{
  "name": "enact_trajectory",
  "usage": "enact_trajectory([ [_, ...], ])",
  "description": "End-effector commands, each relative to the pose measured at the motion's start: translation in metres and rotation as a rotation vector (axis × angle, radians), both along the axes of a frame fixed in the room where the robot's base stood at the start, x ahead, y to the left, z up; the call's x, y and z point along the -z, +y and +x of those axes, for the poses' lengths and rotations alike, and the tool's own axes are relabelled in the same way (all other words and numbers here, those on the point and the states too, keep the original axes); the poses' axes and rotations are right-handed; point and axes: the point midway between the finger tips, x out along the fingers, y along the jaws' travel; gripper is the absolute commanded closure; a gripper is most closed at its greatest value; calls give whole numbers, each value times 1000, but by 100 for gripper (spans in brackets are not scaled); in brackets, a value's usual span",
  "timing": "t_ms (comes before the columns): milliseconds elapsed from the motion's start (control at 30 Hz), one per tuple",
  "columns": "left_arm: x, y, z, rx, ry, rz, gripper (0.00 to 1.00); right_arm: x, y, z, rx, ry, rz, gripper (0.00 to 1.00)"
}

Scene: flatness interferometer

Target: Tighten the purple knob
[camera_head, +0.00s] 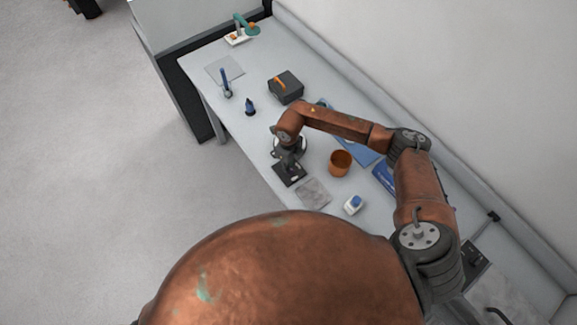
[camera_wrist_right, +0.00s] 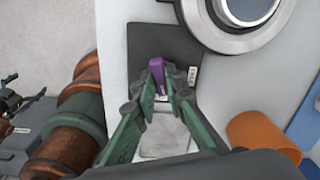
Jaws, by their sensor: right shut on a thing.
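The purple knob (camera_wrist_right: 156,70) stands on a dark base plate (camera_wrist_right: 186,47) in the right wrist view. My right gripper (camera_wrist_right: 161,72) is shut on the knob, with its green fingers on both sides of it. In the head view my right gripper (camera_head: 290,160) reaches down over the same dark plate (camera_head: 290,174). There the knob is mostly hidden by the gripper. A small white label lies on the plate beside the knob.
A round metal-rimmed part (camera_wrist_right: 247,12) stands close by the plate. An orange cup (camera_head: 340,163) is to the right, with a blue-capped bottle (camera_head: 353,205) and a grey square (camera_head: 313,193) nearby. A dark box (camera_head: 286,86) sits farther back. Blue booklets lie along the wall side.

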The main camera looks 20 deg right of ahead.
Motion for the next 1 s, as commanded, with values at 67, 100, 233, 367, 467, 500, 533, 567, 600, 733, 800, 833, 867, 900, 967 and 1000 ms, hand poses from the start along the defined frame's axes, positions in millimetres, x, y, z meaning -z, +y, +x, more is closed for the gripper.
enact_trajectory([
  [67, 2, 0, 0, 0, 0, 0, 0, 0, 0, 0, 58, 1, -1, 100],
  [100, 2, 0, 0, 0, 0, 0, 0, 0, 0, 0, 88, 1, -1, 100],
  [233, 3, 0, 0, 0, 0, 0, 0, 0, 0, 0, 171, 1, -1, 100],
  [367, 4, 0, 0, 0, 0, 0, 0, 0, 0, 0, 234, 1, 0, 100],
  [467, 4, 0, 0, 0, 0, -1, 0, 0, 0, 0, 267, 1, 0, 100],
  [500, 4, 0, 0, 0, 0, -1, 0, 0, 0, 0, 278, 1, 0, 100],
  [533, 4, 0, 0, 1, 0, -1, 0, 0, 0, 0, 285, 1, 0, 100],
  [567, 4, -1, 0, 1, 0, -1, 0, 0, 0, -1, 291, 1, 0, 100],
  [600, 4, -1, 0, 1, 0, -1, 0, 0, 0, 0, 296, 1, 0, 100],
  [733, 4, -1, 0, 1, 0, -1, 0, 0, 0, -1, 308, 2, 1, 100],
  [800, 4, -1, 0, 1, 0, -1, 0, 0, 0, -1, 310, 2, 1, 100],
  [833, 4, -1, 0, 1, 0, -1, 0, 0, 0, -1, 310, 2, 1, 100],
  [867, 4, -1, 0, 1, 0, -1, 0, 0, 0, -1, 310, 2, 1, 100],
  [900, 4, -1, 0, 1, 0, -1, 0, 0, 0, -1, 310, 2, 1, 100],
  [967, 4, -1, 0, 1, 0, -1, 0, 0, 0, -1, 310, 2, 1, 100],
  [1000, 4, -1, 0, 1, 0, -1, 0, 0, 0, -1, 309, 2, 1, 100],
])
